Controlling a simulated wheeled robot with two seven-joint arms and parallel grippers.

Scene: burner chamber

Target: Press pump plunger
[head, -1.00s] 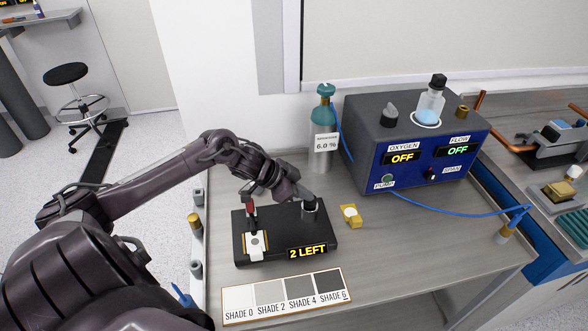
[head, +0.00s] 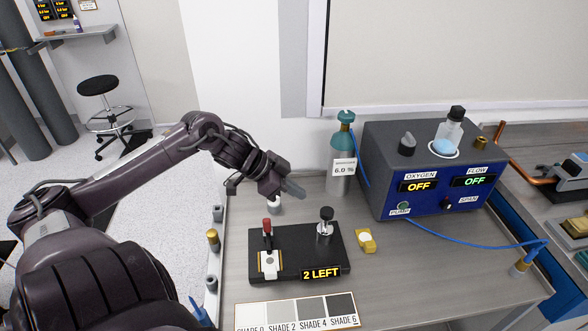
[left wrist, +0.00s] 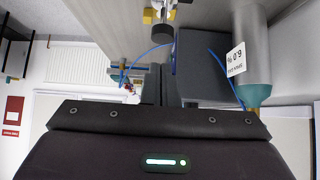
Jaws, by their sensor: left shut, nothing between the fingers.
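The pump plunger (head: 325,228) has a black knob on a metal shaft and stands upright on the right part of a black base (head: 300,272). The base display reads "2 LEFT". A red-topped lever (head: 267,228) and a white strip (head: 269,263) are on its left part. My left gripper (head: 296,190) is shut and empty, above and to the left of the plunger knob, apart from it. In the left wrist view a dark knob (left wrist: 160,38), likely the plunger's, shows beyond the fingers (left wrist: 170,85). My right gripper is out of view.
A small yellow block (head: 366,241) sits right of the base. A green-topped cylinder (head: 342,165) and a blue-fronted box (head: 430,175) reading "OFF" twice stand behind. A shade card (head: 297,311) lies in front.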

